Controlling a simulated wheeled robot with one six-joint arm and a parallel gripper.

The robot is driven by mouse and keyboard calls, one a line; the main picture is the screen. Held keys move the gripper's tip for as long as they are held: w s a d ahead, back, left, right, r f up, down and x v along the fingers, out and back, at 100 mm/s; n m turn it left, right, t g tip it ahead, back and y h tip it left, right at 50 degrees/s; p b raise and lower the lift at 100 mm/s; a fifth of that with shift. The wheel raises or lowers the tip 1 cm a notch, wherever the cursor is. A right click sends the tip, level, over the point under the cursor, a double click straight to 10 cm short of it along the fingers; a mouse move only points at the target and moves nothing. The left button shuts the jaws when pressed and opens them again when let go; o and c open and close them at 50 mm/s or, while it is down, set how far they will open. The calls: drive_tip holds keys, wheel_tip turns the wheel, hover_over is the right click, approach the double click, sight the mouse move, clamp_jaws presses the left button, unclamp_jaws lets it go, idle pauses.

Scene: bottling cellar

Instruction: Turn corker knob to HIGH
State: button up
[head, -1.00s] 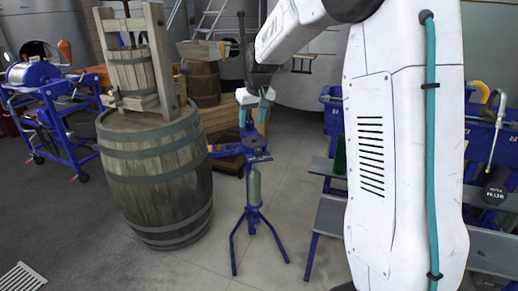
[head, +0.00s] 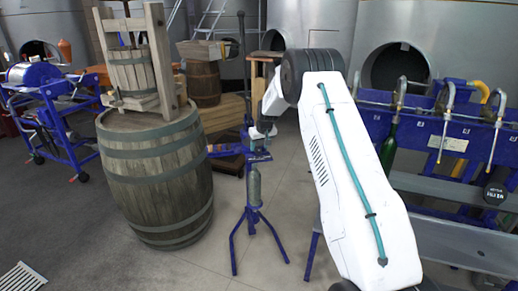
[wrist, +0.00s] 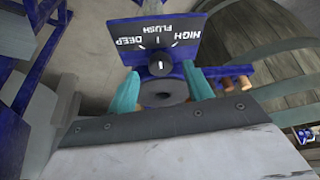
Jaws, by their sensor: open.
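The blue corker (head: 253,185) stands on its tripod legs right of the big barrel in the head view. In the wrist view its blue dial plate (wrist: 190,42) reads HIGH, FLUSH and DEEP upside down. The round dark corker knob (wrist: 159,66) sits below the labels, its white mark upright in line with the FLUSH tick. My gripper (wrist: 161,71) is open, with one teal finger on each side of the knob. Contact with the knob cannot be told. In the head view my gripper (head: 262,138) is at the corker's upper part, where the knob is hidden.
A large wooden barrel (head: 158,185) with a small press (head: 135,72) on it stands close left of the corker. A blue filling bench (head: 415,135) with a green bottle (head: 389,150) stands on the right. The floor in front of the corker is clear.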

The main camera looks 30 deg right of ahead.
drive_tip(key=shift+x, duration=0.9)
drive_tip(key=c, duration=1)
drive_tip(key=shift+o, duration=0.2)
drive_tip(key=shift+a+m, duration=0.1)
drive_tip(key=shift+m, duration=0.2)
drive_tip(key=m, duration=0.2)
drive_tip(key=m+h, duration=0.1)
drive_tip(key=m, duration=0.1)
drive_tip(key=shift+w+a+g+h, duration=0.1)
drive_tip(key=shift+a+g+h, duration=0.1)
drive_tip(key=shift+g+h, duration=0.15)
drive_tip(key=shift+a+m+g+h, duration=0.1)
drive_tip(key=shift+m+g+h, duration=0.45)
drive_tip(key=shift+m, duration=1.35)
